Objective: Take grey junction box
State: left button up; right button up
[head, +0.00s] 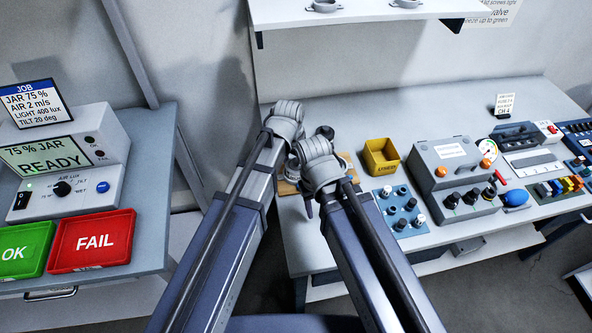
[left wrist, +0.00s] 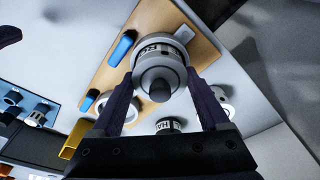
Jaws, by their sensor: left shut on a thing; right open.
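In the left wrist view a round grey box (left wrist: 158,55) with a lettered white band and a dark knob or stub facing the camera sits between my fingers. It is the likeliest junction box, but its label is only partly readable. My left gripper (left wrist: 163,76) is shut on it, one dark finger on each side, over a wooden board (left wrist: 195,50). In the head view my left gripper (head: 290,140) is above the bench, its jaws mostly hidden by its wrist. My right gripper (head: 310,205) is just in front and lower, open, its fingers largely hidden.
A yellow bin (head: 381,158) and a blue plate with knobs (head: 401,212) stand right of the grippers. A grey control unit (head: 452,178) is further right. Blue pieces (left wrist: 121,48) and smaller round grey items (left wrist: 169,126) surround the held box. Green and red trays (head: 92,240) are far left.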

pick_arm(q)
jog(key=shift+c, duration=1.3)
notch_tip(320, 180, up, 10)
jog(key=p, duration=1)
pick_arm(e)
notch_tip(320, 180, up, 10)
